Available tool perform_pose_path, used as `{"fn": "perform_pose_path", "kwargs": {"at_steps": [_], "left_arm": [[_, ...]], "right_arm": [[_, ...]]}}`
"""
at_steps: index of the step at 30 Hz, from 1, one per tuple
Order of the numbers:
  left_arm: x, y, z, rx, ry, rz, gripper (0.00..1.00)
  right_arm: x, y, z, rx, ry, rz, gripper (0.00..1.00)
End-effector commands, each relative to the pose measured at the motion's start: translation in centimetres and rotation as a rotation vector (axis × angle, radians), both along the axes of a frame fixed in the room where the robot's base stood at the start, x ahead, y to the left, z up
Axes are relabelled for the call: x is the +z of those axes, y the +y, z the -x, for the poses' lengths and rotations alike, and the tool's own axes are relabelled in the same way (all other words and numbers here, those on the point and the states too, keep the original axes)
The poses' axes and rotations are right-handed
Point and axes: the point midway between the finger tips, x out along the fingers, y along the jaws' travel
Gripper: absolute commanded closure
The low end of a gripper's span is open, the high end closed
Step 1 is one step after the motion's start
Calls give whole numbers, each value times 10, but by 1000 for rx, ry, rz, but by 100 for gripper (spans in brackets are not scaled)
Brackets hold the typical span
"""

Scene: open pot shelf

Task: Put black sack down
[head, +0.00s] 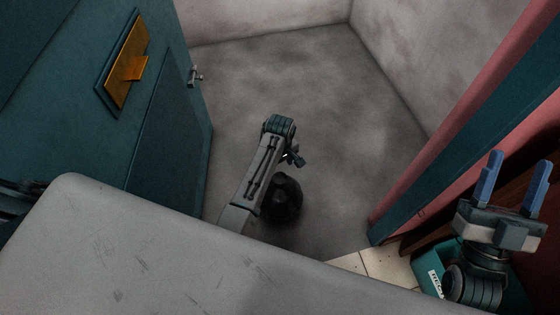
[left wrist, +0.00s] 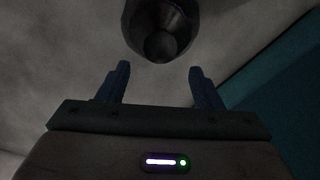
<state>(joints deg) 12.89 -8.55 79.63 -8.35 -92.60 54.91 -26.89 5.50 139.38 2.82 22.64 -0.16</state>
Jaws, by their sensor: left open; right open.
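The black sack (head: 284,198) is a dark round bundle low over or on the grey floor, partly hidden behind my left arm. I cannot tell for sure whether it touches the floor. In the left wrist view the dark sack (left wrist: 160,27) shows at the top, just past the fingertips and between their lines. My left gripper (left wrist: 158,68) is open, its two blue fingers apart with nothing between them. In the head view its fingers are mostly hidden behind my arm. My right gripper (head: 513,178) is open and empty at the right.
A teal door (head: 165,130) with an orange plate (head: 128,67) stands at the left. Pale walls (head: 265,18) close the back. A red and teal frame edge (head: 450,130) runs down the right. A teal box (head: 435,268) lies below my right gripper. The grey floor (head: 290,75) behind the sack is clear.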

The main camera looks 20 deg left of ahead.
Motion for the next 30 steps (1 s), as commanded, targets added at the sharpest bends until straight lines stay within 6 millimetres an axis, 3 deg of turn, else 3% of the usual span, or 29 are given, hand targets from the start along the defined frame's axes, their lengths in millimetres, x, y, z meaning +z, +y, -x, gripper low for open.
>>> {"fn": "perform_pose_path", "kwargs": {"at_steps": [7, 11, 14, 18, 22, 27, 30], "left_arm": [[7, 6, -4, -26, -78, -1, 41], [20, 25, -17, -110, -319, -23, 41], [50, 43, -27, -206, -582, -77, 41], [119, 64, -28, -346, -956, -209, 41], [202, 75, -8, -459, -1289, -377, 41], [323, 78, 52, -556, -1697, -648, 41], [381, 77, 93, -571, -1886, -795, 41]], "right_arm": [[-10, 0, -6, -1, 68, -5, 46], [-10, 0, -6, -1, 68, -5, 46], [-10, 0, -6, -1, 67, -5, 46], [-9, 0, -6, -1, 67, -4, 46], [-10, 0, -5, -1, 67, -4, 46], [-10, 0, -5, -1, 67, -4, 46], [-10, 0, -5, -1, 67, -4, 46]]}}
